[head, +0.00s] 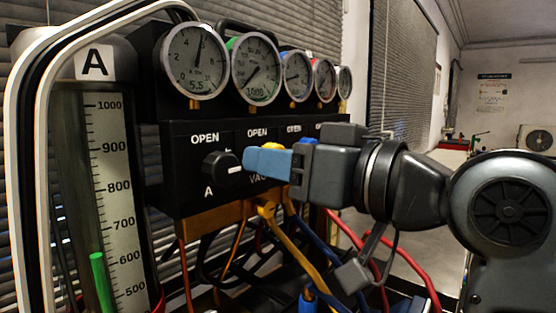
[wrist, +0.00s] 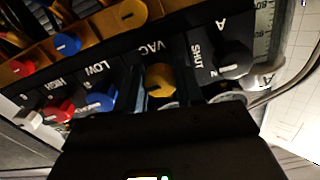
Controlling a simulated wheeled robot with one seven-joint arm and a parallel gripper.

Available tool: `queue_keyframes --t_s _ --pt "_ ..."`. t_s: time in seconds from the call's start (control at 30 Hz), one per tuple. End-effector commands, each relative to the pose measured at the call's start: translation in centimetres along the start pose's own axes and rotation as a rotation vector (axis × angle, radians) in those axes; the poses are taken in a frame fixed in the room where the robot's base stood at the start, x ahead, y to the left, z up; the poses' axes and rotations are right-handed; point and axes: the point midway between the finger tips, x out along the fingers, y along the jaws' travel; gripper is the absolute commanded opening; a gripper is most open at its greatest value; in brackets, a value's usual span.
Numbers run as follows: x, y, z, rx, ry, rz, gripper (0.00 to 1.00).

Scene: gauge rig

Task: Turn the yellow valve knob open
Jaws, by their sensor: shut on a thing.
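The yellow valve knob (wrist: 160,80) sits on the black panel by the VAC label in the wrist view. In the head view only a small yellow part of it (head: 272,147) shows above my blue fingertip, and the rest is hidden. My gripper (head: 266,163) reaches in from the right at the panel face. In the wrist view my gripper (wrist: 162,90) has one finger on each side of the yellow knob and is shut on it. How far the knob is turned is hard to tell.
A black knob (head: 222,168) sits left of my fingers, under an OPEN label. A blue knob (wrist: 100,97) and a red knob (wrist: 58,112) are on the other side. Round gauges (head: 254,70) line up above the panel. Colored hoses (head: 290,240) hang below. A glass column (head: 110,190) stands left.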

Motion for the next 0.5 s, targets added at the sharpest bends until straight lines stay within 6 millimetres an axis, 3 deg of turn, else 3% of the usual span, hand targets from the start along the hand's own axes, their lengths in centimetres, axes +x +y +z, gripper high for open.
queue_keyframes --t_s 0.27,0.5 --pt "-0.01 0.04 0.09 -0.043 0.0 0.0 0.06" --pt "-0.04 0.14 0.21 -0.186 0.001 0.001 0.06"
